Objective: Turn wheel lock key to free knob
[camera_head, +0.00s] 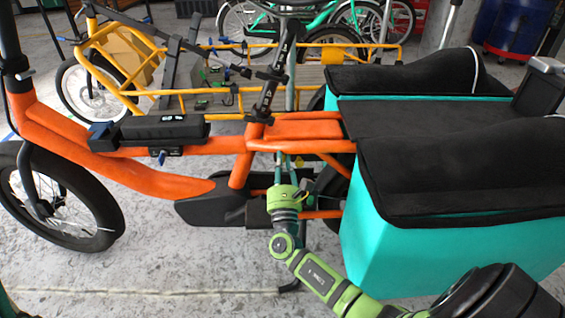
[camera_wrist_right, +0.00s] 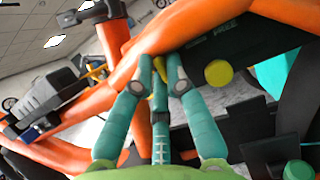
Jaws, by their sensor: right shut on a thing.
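A black wheel lock housing (camera_wrist_right: 245,45) with the word FREE on it fills the upper right of the wrist view. A round yellow knob (camera_wrist_right: 218,73) sits on its lower edge. My right gripper (camera_wrist_right: 158,68) has its teal fingers closed together on a small yellow piece (camera_wrist_right: 160,73), apparently the key, mostly hidden between the fingers. In the head view my right gripper (camera_head: 282,160) reaches up under the orange bike's frame, beside the rear wheel; the lock and key cannot be made out there. My left gripper is not in view.
The orange cargo bike's frame (camera_head: 110,165) crosses the view, with a black battery (camera_head: 163,129) and blue key (camera_head: 163,158) on it. Turquoise panniers (camera_head: 450,250) stand close right of my arm. A yellow cargo bike (camera_head: 225,98) is behind.

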